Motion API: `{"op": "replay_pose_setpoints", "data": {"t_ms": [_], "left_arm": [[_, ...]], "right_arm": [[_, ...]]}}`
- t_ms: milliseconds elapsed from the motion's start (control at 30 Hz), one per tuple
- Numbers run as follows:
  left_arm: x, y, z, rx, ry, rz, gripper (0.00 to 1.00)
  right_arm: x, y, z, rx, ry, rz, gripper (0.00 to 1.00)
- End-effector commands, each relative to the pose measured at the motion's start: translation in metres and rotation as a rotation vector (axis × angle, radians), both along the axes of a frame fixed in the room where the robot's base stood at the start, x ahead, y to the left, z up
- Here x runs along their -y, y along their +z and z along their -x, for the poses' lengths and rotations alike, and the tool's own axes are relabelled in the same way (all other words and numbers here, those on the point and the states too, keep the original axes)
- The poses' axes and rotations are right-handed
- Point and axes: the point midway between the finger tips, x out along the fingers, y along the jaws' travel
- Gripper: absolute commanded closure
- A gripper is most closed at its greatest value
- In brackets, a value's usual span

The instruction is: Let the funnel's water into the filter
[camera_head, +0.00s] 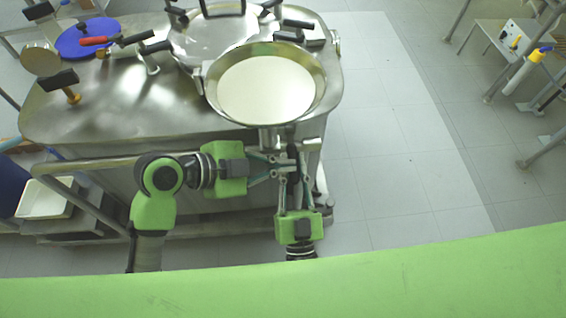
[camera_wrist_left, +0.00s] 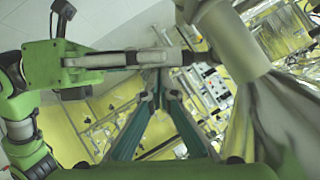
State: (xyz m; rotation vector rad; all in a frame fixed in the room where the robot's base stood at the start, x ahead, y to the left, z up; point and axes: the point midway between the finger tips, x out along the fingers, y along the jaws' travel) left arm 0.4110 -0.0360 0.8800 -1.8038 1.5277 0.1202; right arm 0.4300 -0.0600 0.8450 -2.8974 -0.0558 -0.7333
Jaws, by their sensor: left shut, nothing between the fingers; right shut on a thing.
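The funnel (camera_head: 265,90) is a wide steel bowl at the tank's front right corner, with a flat pale surface inside. Its cone (camera_wrist_left: 285,115) and stem (camera_wrist_left: 238,42) show large in the left wrist view. My left gripper (camera_head: 283,163) is shut and empty just below the funnel's front rim; its fingertips (camera_wrist_left: 155,72) meet in the wrist view. My right gripper (camera_head: 292,178) points up at the same spot, shut on a dark handle-like piece (camera_wrist_left: 202,57) beside the stem. I cannot tell which way that piece is turned. The filter cannot be made out under the funnel.
The steel tank top (camera_head: 110,115) carries a round lid (camera_head: 212,38), black-handled clamps and a blue disc (camera_head: 85,38). A rail (camera_head: 85,165) runs along its front. A white tray (camera_head: 45,200) sits lower left. The floor (camera_head: 400,150) at the right is clear.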

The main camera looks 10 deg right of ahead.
Motion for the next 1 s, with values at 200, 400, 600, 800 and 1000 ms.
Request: {"op": "replay_pose_setpoints", "data": {"t_ms": [200,400,600,800,1000], "left_arm": [[0.0,-0.011,-0.003,0.0,-0.001,-0.005,1.0],[-0.001,-0.016,-0.005,-0.006,0.004,-0.008,1.0],[-0.001,-0.018,-0.005,-0.008,0.004,-0.01,1.0],[-0.002,-0.018,-0.005,-0.008,0.004,-0.01,1.0],[-0.001,-0.017,-0.005,-0.009,0.003,-0.011,1.0]], "right_arm": [[0.0,0.001,0.0,0.002,-0.001,-0.001,1.0],[-0.001,0.001,0.001,0.004,0.001,-0.001,1.0],[-0.001,0.002,0.002,0.008,0.002,-0.001,0.73],[-0.001,0.004,0.001,0.012,0.002,-0.003,0.66],[-0.001,0.005,0.0,0.013,0.0,-0.004,0.66]]}}
